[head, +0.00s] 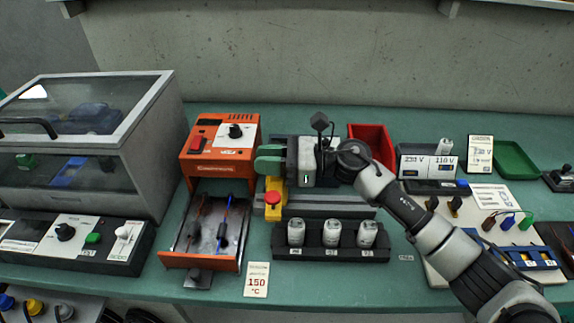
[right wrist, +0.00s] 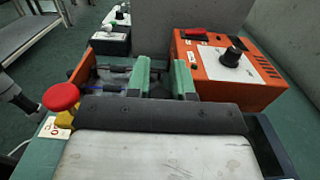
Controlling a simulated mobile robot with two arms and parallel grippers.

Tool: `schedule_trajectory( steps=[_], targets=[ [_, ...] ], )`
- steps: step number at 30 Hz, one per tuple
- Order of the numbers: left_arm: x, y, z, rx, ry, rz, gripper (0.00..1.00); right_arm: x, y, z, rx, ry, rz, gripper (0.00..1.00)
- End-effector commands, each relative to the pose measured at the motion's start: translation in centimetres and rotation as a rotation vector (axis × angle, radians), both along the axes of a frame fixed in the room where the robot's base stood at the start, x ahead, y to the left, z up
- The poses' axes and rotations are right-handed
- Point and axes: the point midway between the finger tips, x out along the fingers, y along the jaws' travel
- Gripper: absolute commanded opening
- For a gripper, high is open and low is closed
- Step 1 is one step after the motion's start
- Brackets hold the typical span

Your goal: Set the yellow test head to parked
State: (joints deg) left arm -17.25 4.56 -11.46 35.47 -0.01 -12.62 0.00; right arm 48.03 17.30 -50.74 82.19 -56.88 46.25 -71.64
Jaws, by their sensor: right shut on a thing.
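The yellow test head (head: 277,186), with a round red knob on its front, stands at the left end of a grey rail. Its yellow and red parts also show at the left in the right wrist view (right wrist: 64,112). My right gripper (head: 268,157) reaches in from the right, just above and behind it. The green fingers (right wrist: 162,82) are shut on a part of the head, with a narrow gap between them. The gripped part itself is hidden by the fingers and gripper body. My left gripper is in neither view.
An orange heater unit (head: 222,150) with an open drawer (head: 203,262) stands just left of the gripper. A black rack (head: 318,252) with 3 white cylinders is in front of the rail (head: 335,207). A red bin (head: 371,133) is behind. A lidded grey cabinet (head: 150,140) stands far left.

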Motion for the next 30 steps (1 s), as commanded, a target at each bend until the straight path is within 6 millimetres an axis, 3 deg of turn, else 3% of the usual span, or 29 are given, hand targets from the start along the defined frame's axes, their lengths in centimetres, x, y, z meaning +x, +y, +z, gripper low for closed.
schedule_trajectory(
  steps=[1, 5, 14, 15, 20, 30],
  targets=[
    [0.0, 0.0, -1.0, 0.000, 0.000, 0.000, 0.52, 0.0, 1.2, -0.3, 0.003, -0.003, 0.003, 0.00],
    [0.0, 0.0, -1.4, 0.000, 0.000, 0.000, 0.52, 0.0, 2.8, -0.2, 0.002, -0.001, 0.000, 0.00],
    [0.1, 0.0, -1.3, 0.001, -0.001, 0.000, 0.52, 0.0, 3.1, 0.1, 0.002, -0.001, 0.000, 0.00],
    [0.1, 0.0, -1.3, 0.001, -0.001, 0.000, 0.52, 0.0, 3.1, 0.1, 0.002, -0.001, 0.000, 0.23],
    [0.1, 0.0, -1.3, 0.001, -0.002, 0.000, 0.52, 0.0, 3.1, 0.1, 0.002, -0.001, 0.000, 0.48],
    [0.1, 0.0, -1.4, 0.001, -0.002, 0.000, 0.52, 0.0, 2.6, 0.0, 0.000, 0.000, -0.001, 0.48]
  ],
)
